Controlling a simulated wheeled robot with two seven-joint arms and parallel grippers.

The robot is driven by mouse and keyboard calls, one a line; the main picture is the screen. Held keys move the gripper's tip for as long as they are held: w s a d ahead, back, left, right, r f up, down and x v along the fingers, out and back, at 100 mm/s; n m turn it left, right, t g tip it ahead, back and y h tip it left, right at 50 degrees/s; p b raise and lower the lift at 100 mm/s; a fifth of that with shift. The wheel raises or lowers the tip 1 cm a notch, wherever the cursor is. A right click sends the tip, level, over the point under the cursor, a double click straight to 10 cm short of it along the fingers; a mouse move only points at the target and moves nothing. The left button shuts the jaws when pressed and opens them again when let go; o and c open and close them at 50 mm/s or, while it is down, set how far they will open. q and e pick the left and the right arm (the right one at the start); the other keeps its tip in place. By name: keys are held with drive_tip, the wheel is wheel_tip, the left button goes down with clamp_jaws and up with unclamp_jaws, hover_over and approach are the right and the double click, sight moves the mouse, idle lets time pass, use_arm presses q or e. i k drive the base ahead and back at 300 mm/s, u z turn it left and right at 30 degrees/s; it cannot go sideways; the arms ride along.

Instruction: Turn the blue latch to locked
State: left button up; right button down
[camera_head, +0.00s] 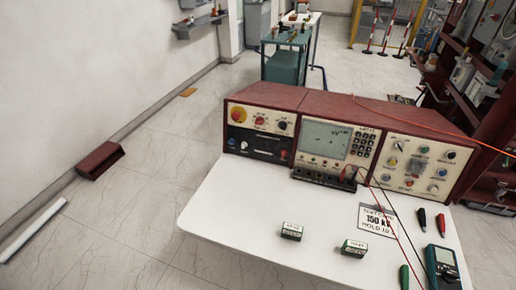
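No blue latch can be clearly made out in the head view. The dark red test console (315,102) stands on the back of the white table. Small blue round parts show on it: one at the lower left of the left panel (231,142) and others on the right panel, such as a blue knob (442,172). They are too small to tell whether any is a latch or how it is turned. Neither of my grippers is in view.
Shelving (475,110) stands at right.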

sight(231, 141)
drive_tip(key=z, duration=0.5)
drive_tip(key=i, duration=0.35)
drive_tip(key=z, duration=0.15)
